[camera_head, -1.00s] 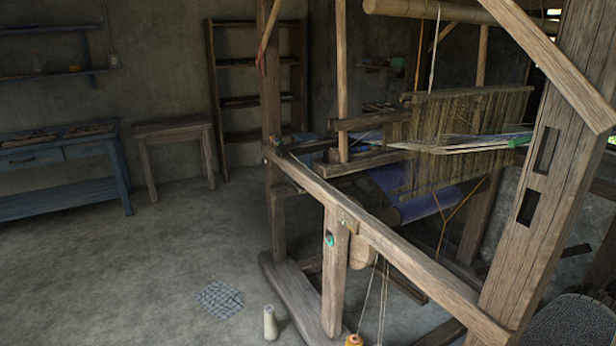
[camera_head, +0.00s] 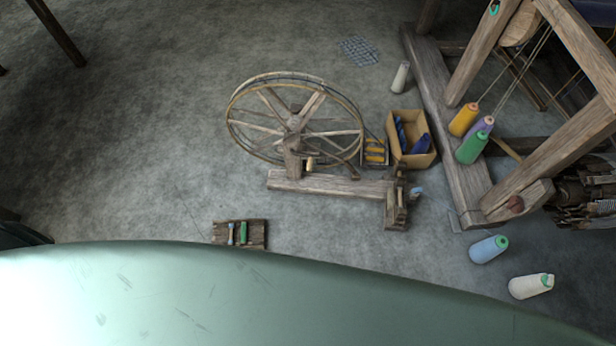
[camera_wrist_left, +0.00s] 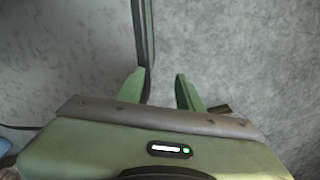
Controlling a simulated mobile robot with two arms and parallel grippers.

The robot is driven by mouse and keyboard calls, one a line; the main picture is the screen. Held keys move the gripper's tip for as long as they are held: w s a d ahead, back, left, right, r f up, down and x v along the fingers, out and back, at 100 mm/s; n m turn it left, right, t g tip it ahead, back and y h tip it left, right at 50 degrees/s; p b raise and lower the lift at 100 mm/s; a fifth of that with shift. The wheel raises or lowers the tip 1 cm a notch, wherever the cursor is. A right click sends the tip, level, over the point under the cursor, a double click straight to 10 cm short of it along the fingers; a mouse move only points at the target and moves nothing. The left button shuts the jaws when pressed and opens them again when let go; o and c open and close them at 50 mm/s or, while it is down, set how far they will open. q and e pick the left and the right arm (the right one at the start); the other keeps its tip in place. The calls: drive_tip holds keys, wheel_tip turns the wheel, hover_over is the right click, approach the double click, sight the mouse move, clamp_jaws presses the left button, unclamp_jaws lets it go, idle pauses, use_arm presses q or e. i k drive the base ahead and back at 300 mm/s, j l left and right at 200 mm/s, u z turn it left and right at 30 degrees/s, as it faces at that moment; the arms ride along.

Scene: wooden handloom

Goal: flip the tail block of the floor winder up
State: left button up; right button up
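The floor winder stands on the floor in the middle of the head view, with a large spoked wooden wheel (camera_head: 296,122) above a long wooden base beam (camera_head: 325,184). A small wooden block (camera_head: 397,209) stands at the right end of the beam; I take it to be the tail block, but its exact tilt is hard to tell. In the left wrist view my left gripper (camera_wrist_left: 157,88) is open and empty, its green fingers apart over bare grey floor. The winder does not show there, and neither gripper shows in the head view.
A cardboard box (camera_head: 411,141) with blue spools stands right of the wheel. The loom's frame (camera_head: 450,130) is farther right, with several yarn cones near its foot. A small wooden rack (camera_head: 240,233) with bobbins lies at the front. The floor left of the wheel is clear.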

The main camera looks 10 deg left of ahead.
sight(402, 213)
drive_tip(key=z, duration=0.8)
